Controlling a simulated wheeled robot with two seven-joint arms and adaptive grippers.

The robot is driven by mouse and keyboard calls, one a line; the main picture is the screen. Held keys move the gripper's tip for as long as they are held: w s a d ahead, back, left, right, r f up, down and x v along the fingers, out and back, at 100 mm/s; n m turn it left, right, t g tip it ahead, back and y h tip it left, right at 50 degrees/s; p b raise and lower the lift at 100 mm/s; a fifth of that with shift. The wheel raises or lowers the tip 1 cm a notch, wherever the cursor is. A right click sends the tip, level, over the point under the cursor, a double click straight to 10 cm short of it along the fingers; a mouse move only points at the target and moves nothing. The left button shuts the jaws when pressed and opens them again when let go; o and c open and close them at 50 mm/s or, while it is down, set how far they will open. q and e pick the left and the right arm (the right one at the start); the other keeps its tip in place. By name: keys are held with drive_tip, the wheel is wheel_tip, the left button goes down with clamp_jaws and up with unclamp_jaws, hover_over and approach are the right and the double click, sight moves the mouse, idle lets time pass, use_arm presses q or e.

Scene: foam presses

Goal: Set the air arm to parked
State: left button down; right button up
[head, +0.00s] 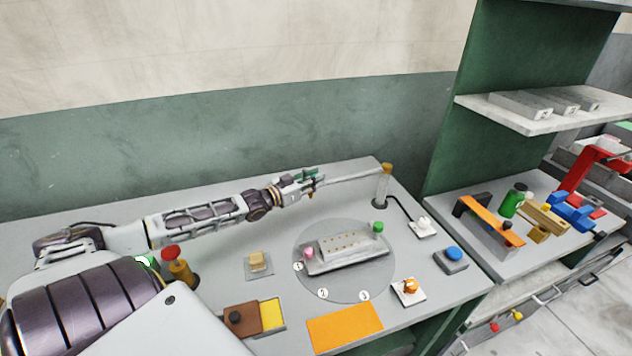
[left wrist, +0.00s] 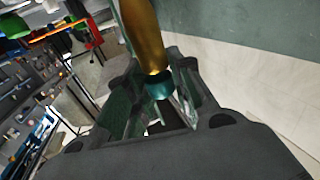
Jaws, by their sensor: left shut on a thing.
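The air arm (head: 352,176) is a thin pale bar. It reaches left from a grey post (head: 381,190) with a brass-coloured top, at the back right of the table. My left gripper (head: 311,182) is at the bar's free left end, above the table. In the left wrist view its fingers (left wrist: 165,105) are shut on a brass-coloured handle (left wrist: 143,35) with a teal ring at its end. The fingers partly hide where handle and bar join. My right gripper is not in view.
Below the arm, a round plate (head: 345,287) carries a grey mould (head: 345,250) with pink and green knobs. A red-topped yellow post (head: 178,268) stands near my left forearm. A blue button (head: 454,254) and an orange pad (head: 345,326) lie to the right and front.

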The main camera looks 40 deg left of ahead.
use_arm(q)
drive_tip(key=shift+w+a+f+m+g+h+b, duration=0.2)
drive_tip(key=shift+a+h+b, duration=0.1)
drive_tip(key=shift+a+b, duration=0.15)
drive_tip(key=shift+w+a+f+m+g+h+b, duration=0.1)
drive_tip(key=shift+w+a+f+h+b, duration=0.1)
drive_tip(key=shift+a+h+b, duration=0.25)
drive_tip(key=shift+r, duration=0.2)
drive_tip(key=c, duration=1.4)
unclamp_jaws()
drive_tip(key=shift+w, duration=0.1)
drive_tip(key=shift+o, duration=1)
drive_tip(key=shift+w, duration=0.15)
drive_tip(key=shift+r, duration=0.15)
drive_tip(key=shift+v, duration=0.85)
drive_tip(key=shift+v, duration=0.95)
drive_tip(key=v, duration=0.8)
drive_tip(key=shift+s, duration=0.2)
